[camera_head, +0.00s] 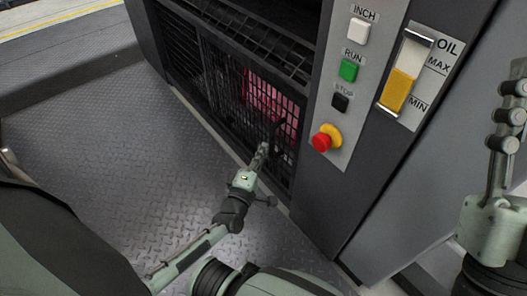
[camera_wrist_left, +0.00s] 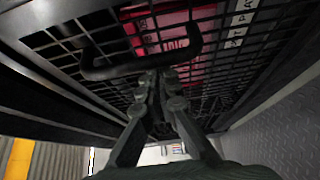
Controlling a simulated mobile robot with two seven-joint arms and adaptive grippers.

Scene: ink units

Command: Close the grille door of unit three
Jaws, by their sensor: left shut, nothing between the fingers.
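The black grille door (camera_head: 222,78) is low on the front of the dark grey unit, with red parts showing behind its mesh. It also fills the upper left wrist view (camera_wrist_left: 95,42). Whether it stands fully flush with the frame I cannot tell. Its black bar handle (camera_head: 275,134) is near the door's right side; it shows close up in the left wrist view (camera_wrist_left: 140,66). My left gripper (camera_head: 263,150) is shut and empty, its tips at or just short of the handle; contact is unclear. My right gripper (camera_head: 513,92) is raised at the right edge, away from the door.
A control panel (camera_head: 345,75) with white, green and black buttons and a red stop knob (camera_head: 326,138) is right of the door. An oil gauge (camera_head: 407,78) is further right. The tread-plate floor (camera_head: 95,135) before the door is clear to the left.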

